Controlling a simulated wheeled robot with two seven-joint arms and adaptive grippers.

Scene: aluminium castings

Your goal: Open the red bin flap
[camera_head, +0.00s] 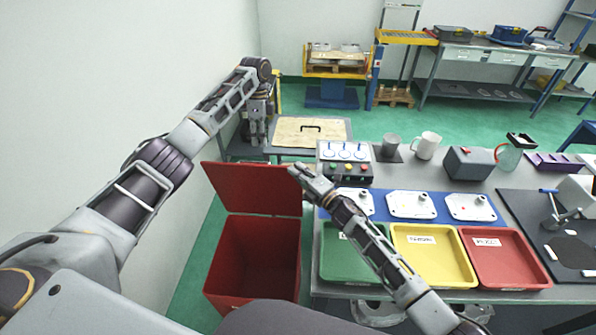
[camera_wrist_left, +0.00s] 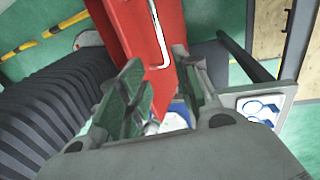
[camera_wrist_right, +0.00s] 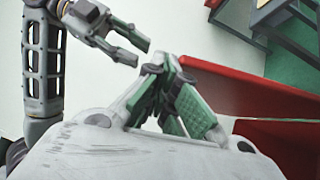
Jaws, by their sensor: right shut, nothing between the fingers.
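The red bin (camera_head: 253,260) stands on the floor left of the workbench, its inside in view. Its red flap (camera_head: 250,188) is raised, leaning back from the opening. My left gripper (camera_head: 258,140) is beyond the flap, pointing down, its fingers apart and empty; the right wrist view also shows it open (camera_wrist_right: 140,52). In the left wrist view, a red panel with a white bar handle (camera_wrist_left: 158,35) shows beyond its fingers. My right gripper (camera_head: 294,170) is shut and empty beside the flap's right edge. In the right wrist view the flap (camera_wrist_right: 250,90) lies just beyond it; contact is unclear.
The workbench on the right carries green (camera_head: 345,268), yellow (camera_head: 432,270) and red (camera_head: 500,270) trays. A control box (camera_head: 345,165) with buttons sits at its back left corner. A board with a black handle (camera_head: 335,136) lies behind the bin. A wall is at left.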

